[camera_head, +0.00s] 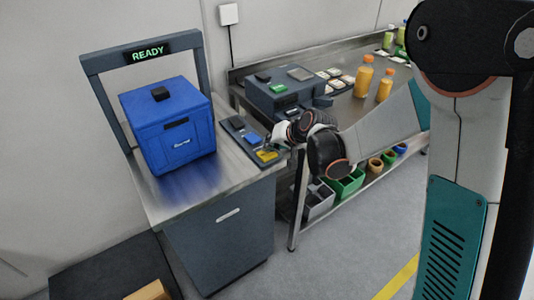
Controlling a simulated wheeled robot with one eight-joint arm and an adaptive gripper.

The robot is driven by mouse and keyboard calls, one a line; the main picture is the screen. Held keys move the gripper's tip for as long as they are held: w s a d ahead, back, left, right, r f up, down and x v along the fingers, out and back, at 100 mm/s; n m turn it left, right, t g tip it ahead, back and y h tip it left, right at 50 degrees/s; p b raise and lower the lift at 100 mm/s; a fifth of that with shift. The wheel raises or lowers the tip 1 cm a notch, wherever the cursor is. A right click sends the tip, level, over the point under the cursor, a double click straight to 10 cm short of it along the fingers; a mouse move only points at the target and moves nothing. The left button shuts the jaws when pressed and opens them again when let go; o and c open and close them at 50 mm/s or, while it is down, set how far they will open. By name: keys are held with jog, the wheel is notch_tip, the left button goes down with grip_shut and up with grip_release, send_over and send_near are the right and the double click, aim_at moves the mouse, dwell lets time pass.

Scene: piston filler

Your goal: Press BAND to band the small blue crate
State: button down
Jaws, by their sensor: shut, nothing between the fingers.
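The arch display (148,52) reads READY in green. A dark button panel (232,128) lies right of the crate, with a black button (237,122), a blue button (252,137) and a yellow button (267,155). Their labels are too small to read. My gripper (270,144) is shut and empty at the panel's right edge, close to the blue and yellow buttons. I cannot tell whether it touches either.
A steel bench (345,105) behind my arm holds a grey device (285,92) with a green button, an orange bottle (363,78) and a smaller orange bottle (385,86). Bins, including a green bin (347,187), stand on its lower shelf. A dark platform (105,272) is at lower left.

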jog(key=shift+f+b, duration=0.4)
jog(key=shift+f, duration=0.05)
dwell(0.4)
jog(key=shift+r, duration=0.1)
jog(key=shift+r+p, duration=0.65)
jog(key=shift+r, duration=0.2)
jog(key=shift+r+p, duration=1.7)
jog(key=shift+r, duration=0.8)
